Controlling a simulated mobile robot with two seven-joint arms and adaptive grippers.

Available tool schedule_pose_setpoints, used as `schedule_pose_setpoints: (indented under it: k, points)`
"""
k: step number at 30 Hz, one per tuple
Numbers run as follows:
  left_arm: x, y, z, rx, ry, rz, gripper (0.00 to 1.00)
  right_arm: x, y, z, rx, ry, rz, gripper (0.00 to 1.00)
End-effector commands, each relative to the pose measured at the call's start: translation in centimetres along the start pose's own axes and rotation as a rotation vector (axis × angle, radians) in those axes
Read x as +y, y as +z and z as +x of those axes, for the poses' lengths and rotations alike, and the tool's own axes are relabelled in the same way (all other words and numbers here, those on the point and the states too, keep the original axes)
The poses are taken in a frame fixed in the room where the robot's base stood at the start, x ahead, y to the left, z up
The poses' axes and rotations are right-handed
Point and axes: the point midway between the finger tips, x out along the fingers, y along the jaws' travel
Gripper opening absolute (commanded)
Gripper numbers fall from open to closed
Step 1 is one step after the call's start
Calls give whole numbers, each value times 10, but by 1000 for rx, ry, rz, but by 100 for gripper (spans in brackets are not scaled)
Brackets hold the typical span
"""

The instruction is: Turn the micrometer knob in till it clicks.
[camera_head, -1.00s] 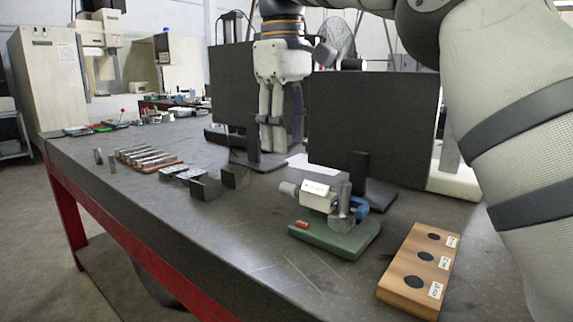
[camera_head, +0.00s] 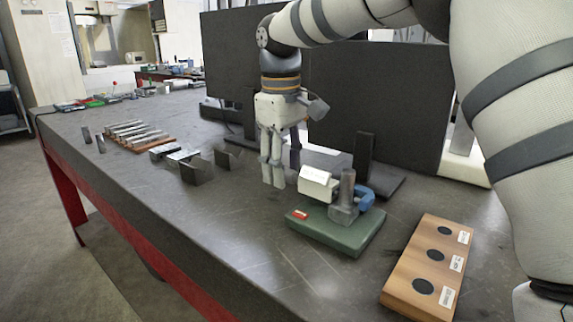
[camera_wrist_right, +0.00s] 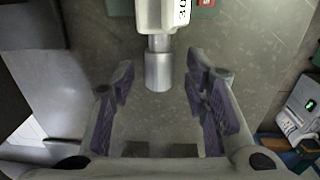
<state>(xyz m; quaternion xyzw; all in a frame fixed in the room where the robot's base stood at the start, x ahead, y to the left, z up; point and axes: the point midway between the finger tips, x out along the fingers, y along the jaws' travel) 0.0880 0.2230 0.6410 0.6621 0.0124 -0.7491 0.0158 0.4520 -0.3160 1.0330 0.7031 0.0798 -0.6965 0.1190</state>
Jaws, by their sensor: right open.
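The micrometer stands on a green base (camera_head: 335,235) on the bench. Its white labelled body (camera_head: 318,186), a grey upright post (camera_head: 346,195) and a blue frame (camera_head: 366,197) show in the head view. My right gripper (camera_head: 273,182) points down at the left end of the body and hides the knob there. In the right wrist view the silver knob (camera_wrist_right: 158,70) sticks out from the white body (camera_wrist_right: 162,14). It lies between the spread, purple-padded fingers of my open right gripper (camera_wrist_right: 162,92), with a gap on both sides. My left gripper is not in view.
A wooden block (camera_head: 408,289) with three dark round spots lies to the right. Dark angle plates (camera_head: 196,170) and a rack of metal bars (camera_head: 140,137) lie to the left. Black panels (camera_head: 385,120) stand behind. The front of the bench (camera_head: 240,250) is clear.

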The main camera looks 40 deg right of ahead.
Motion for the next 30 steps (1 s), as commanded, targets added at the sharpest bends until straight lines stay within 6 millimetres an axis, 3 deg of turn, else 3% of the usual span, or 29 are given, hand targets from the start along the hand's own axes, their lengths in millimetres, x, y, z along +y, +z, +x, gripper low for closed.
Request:
schedule_pose_setpoints:
  k: [7,13,23,30]
  points:
    - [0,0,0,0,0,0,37,0,0,3,-1,0,0,42]
    - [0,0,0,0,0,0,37,0,0,2,-1,0,0,0]
    - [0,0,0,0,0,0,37,0,0,2,-2,33,0,0]
    - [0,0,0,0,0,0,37,-4,0,2,-3,173,-2,0]
